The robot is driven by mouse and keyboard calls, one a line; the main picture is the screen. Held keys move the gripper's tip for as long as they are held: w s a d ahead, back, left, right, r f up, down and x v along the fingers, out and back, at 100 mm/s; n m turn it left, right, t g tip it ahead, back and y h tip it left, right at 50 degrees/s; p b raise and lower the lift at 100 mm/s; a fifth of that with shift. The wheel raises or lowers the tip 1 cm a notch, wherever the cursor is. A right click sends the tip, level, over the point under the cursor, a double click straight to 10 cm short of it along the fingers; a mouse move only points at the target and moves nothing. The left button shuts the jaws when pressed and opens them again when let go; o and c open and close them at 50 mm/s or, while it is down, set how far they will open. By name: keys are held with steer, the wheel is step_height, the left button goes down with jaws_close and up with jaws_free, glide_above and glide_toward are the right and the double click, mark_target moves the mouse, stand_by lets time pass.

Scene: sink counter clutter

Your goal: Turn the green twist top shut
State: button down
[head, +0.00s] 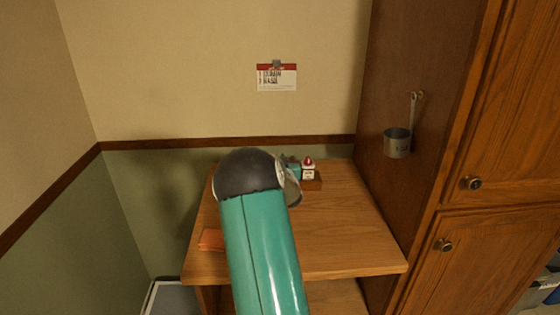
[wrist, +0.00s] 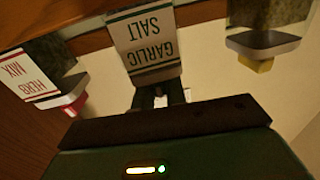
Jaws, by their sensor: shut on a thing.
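In the wrist view, which looks upside down, a shaker labelled GARLIC SALT (wrist: 147,47) with green stripes is in the middle. My gripper (wrist: 160,97) is shut at its capped end, with two dark fingers close together there. The green twist top is mostly hidden between the fingers and the wrist housing, so I cannot tell how far it is turned. In the head view my own arm hides the gripper and most of this shaker.
A HERB MIX shaker (wrist: 42,78) with a red top stands close on one side, also in the head view (head: 308,173). A yellow-topped shaker (wrist: 263,42) is on the other side. A wooden rack (head: 313,184) sits on the counter (head: 340,235). An orange cloth (head: 211,239) lies left.

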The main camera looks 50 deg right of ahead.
steer(key=shift+m+g+h, duration=0.8)
steer(key=shift+g, duration=0.2)
steer(key=c, duration=1.4)
jaws_free()
steer(key=shift+c, duration=0.2)
steer(key=v, duration=1.4)
steer(key=shift+w, duration=0.1)
